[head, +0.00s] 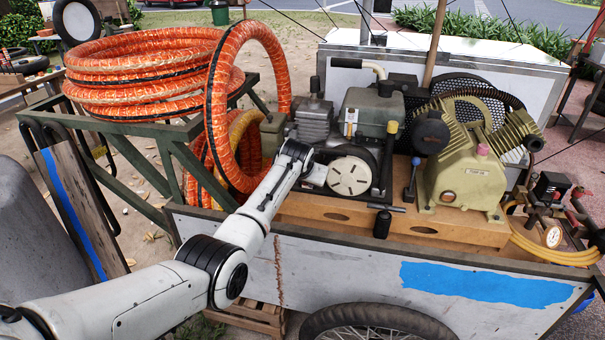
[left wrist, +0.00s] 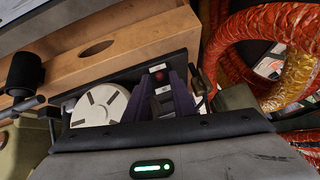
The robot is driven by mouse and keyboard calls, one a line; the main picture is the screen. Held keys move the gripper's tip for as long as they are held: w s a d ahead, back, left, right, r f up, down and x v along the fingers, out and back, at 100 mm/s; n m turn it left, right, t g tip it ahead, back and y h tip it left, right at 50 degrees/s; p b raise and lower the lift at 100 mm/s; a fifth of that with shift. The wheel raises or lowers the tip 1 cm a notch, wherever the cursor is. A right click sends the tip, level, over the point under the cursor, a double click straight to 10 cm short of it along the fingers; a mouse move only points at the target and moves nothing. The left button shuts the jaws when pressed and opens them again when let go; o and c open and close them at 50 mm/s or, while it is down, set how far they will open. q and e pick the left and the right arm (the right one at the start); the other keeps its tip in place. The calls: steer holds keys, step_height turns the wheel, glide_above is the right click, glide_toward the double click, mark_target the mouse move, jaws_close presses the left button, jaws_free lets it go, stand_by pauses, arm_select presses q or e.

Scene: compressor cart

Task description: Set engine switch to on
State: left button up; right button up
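The engine (head: 366,115) sits on the wooden deck of the cart, with a round white recoil cover (head: 350,176) facing me. The cover also shows in the left wrist view (left wrist: 98,105). A small dark panel with a red part, which looks like the engine switch (left wrist: 159,75), is beside the cover. I cannot read its position. My left gripper (head: 318,174) is close to the engine, just left of the cover in the head view. In the left wrist view its two dark fingers (left wrist: 163,92) stand apart, with the panel seen between and beyond them. Contact cannot be told.
A coil of orange hose (head: 232,110) hangs on the green rack left of the engine, close to my left arm. The olive compressor pump (head: 465,165) stands to the right. The wooden deck (head: 315,208) in front is mostly clear.

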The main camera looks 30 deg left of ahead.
arm_select(q)
steer(key=p+v, duration=0.1)
steer(key=v, duration=0.7)
steer(key=shift+s+r, duration=0.2)
steer(key=shift+s, duration=0.1)
steer(key=shift+d, duration=0.15)
steer(key=s+d+f+m+h, duration=0.1)
steer(key=s+d+f, duration=0.2)
steer(key=s+f, duration=0.65)
steer(key=s+d+f+m+h, duration=0.15)
steer(key=s+d+f, duration=0.25)
steer(key=s+f, duration=0.55)
steer(key=s+d+f+h, duration=0.1)
steer(key=s+d+f, duration=0.1)
steer(key=s, duration=0.5)
steer(key=s+d+f+h, duration=0.1)
steer(key=s+d+f, duration=0.1)
steer(key=s+d, duration=0.2)
steer(key=s+d+f+t+h, duration=0.1)
steer(key=s+d, duration=0.3)
steer(key=s, duration=0.6)
steer(key=shift+f+m, duration=0.35)
steer(key=shift+f, duration=0.25)
